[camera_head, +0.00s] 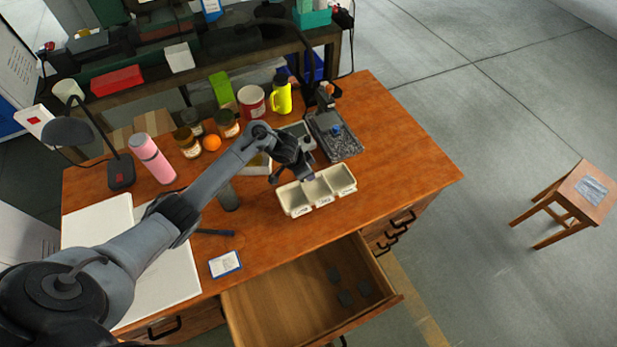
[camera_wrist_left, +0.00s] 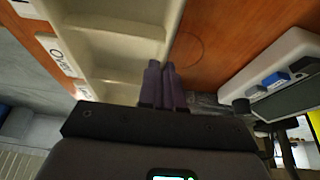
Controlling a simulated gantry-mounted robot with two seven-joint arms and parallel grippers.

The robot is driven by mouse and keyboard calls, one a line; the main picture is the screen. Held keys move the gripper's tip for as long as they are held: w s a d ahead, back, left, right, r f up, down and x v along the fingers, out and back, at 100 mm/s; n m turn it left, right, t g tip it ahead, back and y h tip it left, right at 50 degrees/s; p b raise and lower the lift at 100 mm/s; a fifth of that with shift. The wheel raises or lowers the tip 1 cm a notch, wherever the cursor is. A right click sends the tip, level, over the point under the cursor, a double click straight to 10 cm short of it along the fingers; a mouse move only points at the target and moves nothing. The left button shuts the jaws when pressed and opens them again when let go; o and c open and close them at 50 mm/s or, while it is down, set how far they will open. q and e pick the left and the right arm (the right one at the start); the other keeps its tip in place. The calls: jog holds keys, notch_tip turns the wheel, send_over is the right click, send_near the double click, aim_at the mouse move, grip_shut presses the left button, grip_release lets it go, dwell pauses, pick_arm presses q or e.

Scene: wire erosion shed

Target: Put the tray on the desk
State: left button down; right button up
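The cream tray (camera_head: 295,209) has three compartments and labels on its front wall. It appears to rest level on the wooden desk (camera_head: 400,150), right of the middle. My left gripper (camera_head: 304,179) reaches down to its back rim. In the left wrist view the tray (camera_wrist_left: 115,45) fills the upper left, and its wall runs in between the fingers of my left gripper (camera_wrist_left: 163,82). The fingers are nearly together, with the thin rim between them. The fingertips are partly hidden. My right gripper is not in view.
An open drawer (camera_head: 265,305) with dark pieces inside juts out below the tray. A dark-topped instrument (camera_head: 338,138) stands behind it. Jars, an orange (camera_head: 212,142), a yellow bottle (camera_head: 281,97) and a pink flask (camera_head: 152,158) stand farther back. The desk's right end is clear.

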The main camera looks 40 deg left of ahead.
pick_arm(q)
jog(key=shift+f, duration=0.8)
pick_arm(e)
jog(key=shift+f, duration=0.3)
pick_arm(q)
jog(key=c, duration=1.3)
grip_release()
jog(key=shift+f, duration=0.1)
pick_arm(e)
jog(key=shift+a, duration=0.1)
